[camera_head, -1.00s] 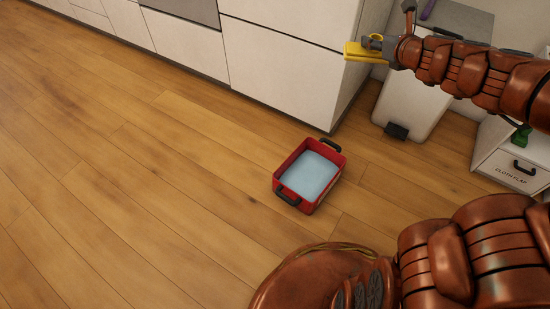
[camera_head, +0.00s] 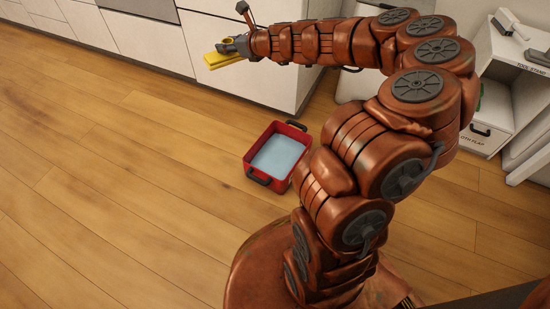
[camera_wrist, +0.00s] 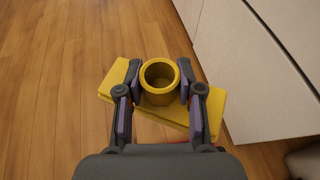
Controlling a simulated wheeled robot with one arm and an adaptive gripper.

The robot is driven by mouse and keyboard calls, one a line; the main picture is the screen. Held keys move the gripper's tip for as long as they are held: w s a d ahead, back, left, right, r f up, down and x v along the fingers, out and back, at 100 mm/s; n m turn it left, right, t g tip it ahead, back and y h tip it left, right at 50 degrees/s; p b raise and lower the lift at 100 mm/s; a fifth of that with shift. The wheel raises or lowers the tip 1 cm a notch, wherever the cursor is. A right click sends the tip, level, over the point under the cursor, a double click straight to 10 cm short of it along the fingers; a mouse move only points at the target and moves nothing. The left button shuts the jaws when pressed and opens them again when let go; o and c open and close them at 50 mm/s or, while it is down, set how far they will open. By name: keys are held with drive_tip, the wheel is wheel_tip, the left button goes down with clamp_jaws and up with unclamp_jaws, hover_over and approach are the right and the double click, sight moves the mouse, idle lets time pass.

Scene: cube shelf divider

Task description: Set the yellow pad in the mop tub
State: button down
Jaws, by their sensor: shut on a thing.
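The yellow pad (camera_head: 222,58) is a flat block with a round ring-shaped handle on top. My gripper (camera_head: 236,45) is shut on this handle and holds the pad in the air in front of the white cabinets. In the wrist view the two fingers of my gripper (camera_wrist: 160,92) press on both sides of the handle, and the flat pad (camera_wrist: 118,82) lies tilted across the picture below it. The mop tub (camera_head: 302,175) is a red box with black handles and pale blue water in it. It stands on the floor, nearer to me than the pad and to its right.
White cabinets (camera_head: 265,85) stand behind the pad. A white stand (camera_head: 492,108) with a drawer and a brush (camera_head: 508,22) on top is at the right. The wooden floor (camera_head: 110,190) left of the tub is clear.

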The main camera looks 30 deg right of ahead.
drive_tip(key=s+d+f+n+g+y+b, duration=0.1)
drive_tip(key=s+d+f, duration=0.2)
drive_tip(key=d+f, duration=0.8)
drive_tip(key=s+d+f+n+y+b, duration=0.1)
drive_tip(key=s+d+f+y, duration=0.15)
drive_tip(key=d+f, duration=0.85)
drive_tip(key=s+f+n+g+y+b, duration=0.1)
drive_tip(key=s+f+n, duration=0.1)
drive_tip(key=s+f, duration=0.7)
drive_tip(key=s+f+n+g+y, duration=0.1)
drive_tip(key=s+f+n, duration=0.1)
drive_tip(key=s+f, duration=0.65)
drive_tip(key=w+d+b+x, duration=0.2)
drive_tip(key=b+x, duration=0.6)
drive_tip(key=x, duration=1)
drive_tip(key=shift+w+f+b, duration=0.25)
drive_tip(key=shift+f+b, duration=0.05)
drive_tip(key=shift+f, duration=0.05)
drive_tip(key=shift+d+f, duration=0.1)
drive_tip(key=shift+f, duration=0.55)
drive_tip(key=c, duration=0.7)
unclamp_jaws()
drive_tip(key=shift+g, duration=0.3)
drive_tip(key=shift+c, duration=0.2)
